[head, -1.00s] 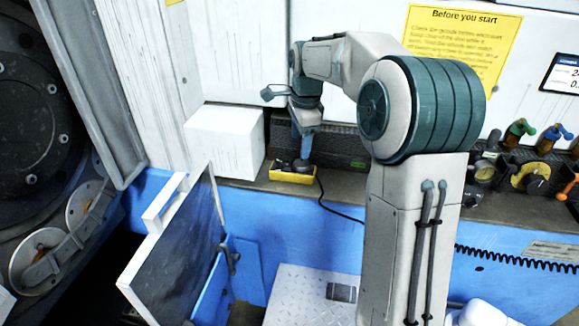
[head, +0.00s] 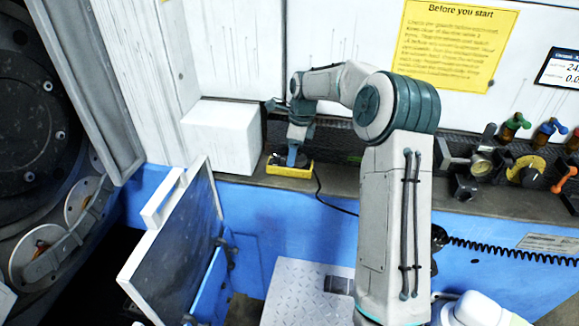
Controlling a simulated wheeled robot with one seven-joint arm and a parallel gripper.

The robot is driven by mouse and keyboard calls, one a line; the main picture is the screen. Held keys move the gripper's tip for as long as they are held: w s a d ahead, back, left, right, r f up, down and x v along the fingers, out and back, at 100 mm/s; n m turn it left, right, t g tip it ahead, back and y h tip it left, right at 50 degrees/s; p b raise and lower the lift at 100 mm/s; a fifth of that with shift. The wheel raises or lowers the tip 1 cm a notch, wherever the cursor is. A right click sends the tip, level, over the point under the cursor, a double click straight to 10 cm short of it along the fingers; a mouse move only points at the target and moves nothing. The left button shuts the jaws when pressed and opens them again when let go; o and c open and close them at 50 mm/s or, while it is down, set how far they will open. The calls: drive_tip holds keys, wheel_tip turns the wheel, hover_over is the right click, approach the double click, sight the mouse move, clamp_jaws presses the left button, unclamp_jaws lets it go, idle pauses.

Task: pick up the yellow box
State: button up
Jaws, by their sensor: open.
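The yellow box (head: 289,171) is a small open-topped tray on the brown ledge (head: 345,184), right of a white block. Dark items show inside it. My gripper (head: 292,160) is at the far end of my arm, pointing down over the box. Its blue fingertip end overlaps the inside or the back of the box in the picture. I cannot tell whether it touches the box. The jaws are open, and nothing is seen held. The gap between the fingers is too small to make out.
A white block (head: 222,138) stands close on the left of the box. A black cable (head: 322,198) hangs over the ledge beside it. Valves and a gauge (head: 480,165) sit on the right. An open panel door (head: 175,245) stands in front at left. A dark rail runs behind.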

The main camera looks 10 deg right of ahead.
drive_tip(key=shift+w+a+f+p, duration=0.1)
drive_tip(key=shift+a+f+p, duration=0.1)
drive_tip(key=shift+f, duration=0.65)
drive_tip(key=shift+w+a+f+p, duration=0.1)
drive_tip(key=shift+a+f+p, duration=0.1)
drive_tip(key=shift+f, duration=0.7)
drive_tip(key=shift+a+f+p, duration=0.1)
drive_tip(key=shift+f+p, duration=0.1)
drive_tip(key=shift+f, duration=0.65)
drive_tip(key=c, duration=1)
drive_tip(key=shift+r, duration=0.1)
drive_tip(key=shift+c, duration=0.7)
drive_tip(key=shift+r, duration=0.1)
